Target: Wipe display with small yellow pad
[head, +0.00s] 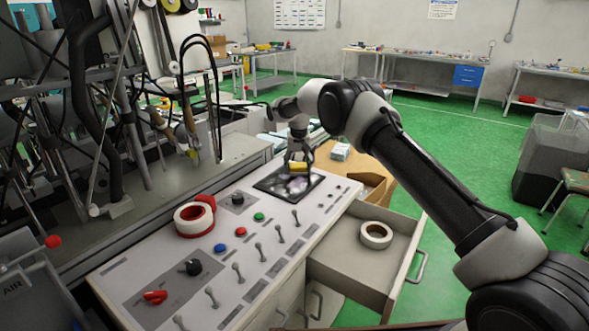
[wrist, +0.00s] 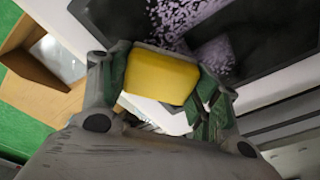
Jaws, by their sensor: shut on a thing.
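The display (head: 283,187) is a dark flat panel set in the far end of the pale control console. In the wrist view the display (wrist: 250,45) shows pale purple speckles and a smeared patch on its dark surface. My gripper (head: 298,168) is over the display's upper part, shut on the small yellow pad (wrist: 160,75). The pad also shows in the head view (head: 298,166), between the fingers. Whether the pad touches the display cannot be told.
The console (head: 140,272) carries levers, coloured buttons, and a roll of red-and-white tape (head: 195,218). An open drawer (head: 345,262) juts out at the right with a tape roll (head: 376,235) in it. An open cardboard box (head: 368,188) stands beyond the console. Machinery stands at the left.

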